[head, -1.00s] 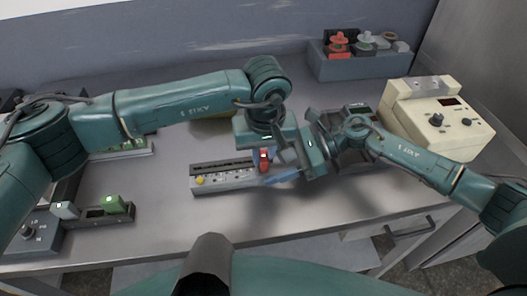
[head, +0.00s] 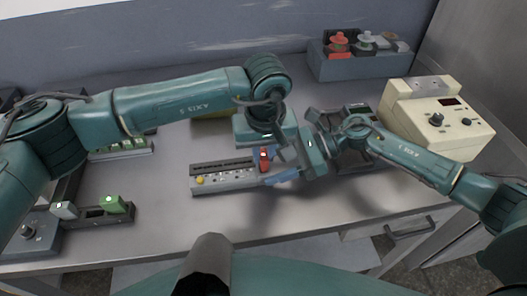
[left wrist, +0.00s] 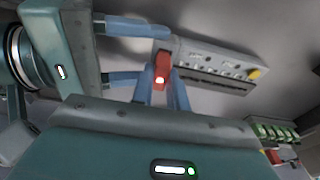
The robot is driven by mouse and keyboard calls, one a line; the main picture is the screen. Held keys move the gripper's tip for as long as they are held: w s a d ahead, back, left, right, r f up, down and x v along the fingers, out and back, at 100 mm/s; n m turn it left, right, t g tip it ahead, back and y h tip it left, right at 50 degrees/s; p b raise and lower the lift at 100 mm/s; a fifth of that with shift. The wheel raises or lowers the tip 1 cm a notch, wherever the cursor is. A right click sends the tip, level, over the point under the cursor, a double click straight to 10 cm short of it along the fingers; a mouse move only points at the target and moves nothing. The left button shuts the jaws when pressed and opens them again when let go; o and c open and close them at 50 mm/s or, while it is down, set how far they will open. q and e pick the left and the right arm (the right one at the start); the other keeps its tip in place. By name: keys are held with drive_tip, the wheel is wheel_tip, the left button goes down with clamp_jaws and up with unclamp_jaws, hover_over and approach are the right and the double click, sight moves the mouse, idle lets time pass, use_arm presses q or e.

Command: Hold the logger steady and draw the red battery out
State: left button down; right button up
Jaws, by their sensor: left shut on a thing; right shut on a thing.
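The logger (head: 225,182) is a long grey bar with a row of pale marks and a yellow button near its left end. It lies on the bench and also shows in the left wrist view (left wrist: 215,62). The red battery (head: 264,159) stands at the logger's right end; in the left wrist view (left wrist: 162,68) it shows a pale spot. My left gripper (left wrist: 164,88) is shut on the battery from above. My right gripper (head: 281,166) is shut on the logger's right end, its blue fingers on either side. The battery's lower end is hidden, so I cannot tell how deep it sits.
A dark holder (head: 92,219) with a green block (head: 115,204) is at the front left. A cream instrument (head: 436,118) stands at the right. A grey bin (head: 345,66) with red and grey parts is at the back. The bench front is clear.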

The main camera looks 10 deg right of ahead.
use_arm(q)
drive_tip(key=shift+r, duration=0.55)
drive_tip(key=shift+r, duration=2.25)
use_arm(e)
drive_tip(key=o, duration=1.3)
drive_tip(key=v, duration=1.2)
drive_tip(key=shift+d, duration=0.1)
use_arm(q)
drive_tip(key=shift+s, duration=0.1)
